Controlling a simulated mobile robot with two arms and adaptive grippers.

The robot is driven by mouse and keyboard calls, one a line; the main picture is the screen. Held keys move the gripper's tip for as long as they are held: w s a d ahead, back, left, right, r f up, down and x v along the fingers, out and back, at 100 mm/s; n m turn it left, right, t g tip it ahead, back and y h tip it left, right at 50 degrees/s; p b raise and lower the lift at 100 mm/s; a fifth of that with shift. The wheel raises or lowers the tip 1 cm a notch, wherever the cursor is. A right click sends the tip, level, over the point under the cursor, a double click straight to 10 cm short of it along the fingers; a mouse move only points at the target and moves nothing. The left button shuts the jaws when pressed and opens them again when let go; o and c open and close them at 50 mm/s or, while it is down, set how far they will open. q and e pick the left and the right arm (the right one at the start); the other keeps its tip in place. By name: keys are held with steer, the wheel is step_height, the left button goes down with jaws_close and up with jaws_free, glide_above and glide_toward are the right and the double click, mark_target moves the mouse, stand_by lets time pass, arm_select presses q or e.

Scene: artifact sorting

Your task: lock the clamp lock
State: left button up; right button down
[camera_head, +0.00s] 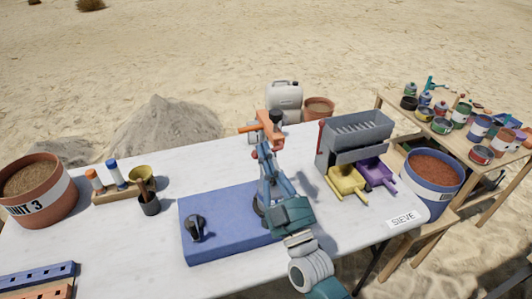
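An orange clamp-like part (268,127) with a dark round piece on top stands above the far side of the table, near the middle of the view. I take it for the clamp, but its lock is too small to make out. My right gripper (268,160) reaches up from the lower right, its fingers just below the orange part. Whether they touch it, and whether they are open or shut, I cannot tell. The arm hides part of a blue block (222,215) that bears a black knob (195,228). My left gripper is not in view.
A grey sieve box (355,138) with yellow (346,180) and purple (376,172) trays stands right of my arm. Buckets flank the table (330,228).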

steer(key=shift+f+n, duration=0.1)
steer(key=shift+n, duration=0.2)
steer(key=f+n+g+y+p, duration=0.1)
steer(key=n+g, duration=0.1)
steer(key=n, duration=0.3)
steer(key=d+f+n+g+y, duration=0.1)
steer(key=f+n+g+y, duration=0.1)
steer(key=n, duration=0.4)
steer(key=d+f+n+g+y+p, duration=0.1)
steer(key=f+n+g+y, duration=0.1)
steer(key=n, duration=0.3)
steer(key=shift+w+n+g+p, duration=0.3)
steer(key=shift+n+g+p, duration=0.1)
steer(key=shift+g, duration=0.4)
steer(key=shift+a, duration=0.1)
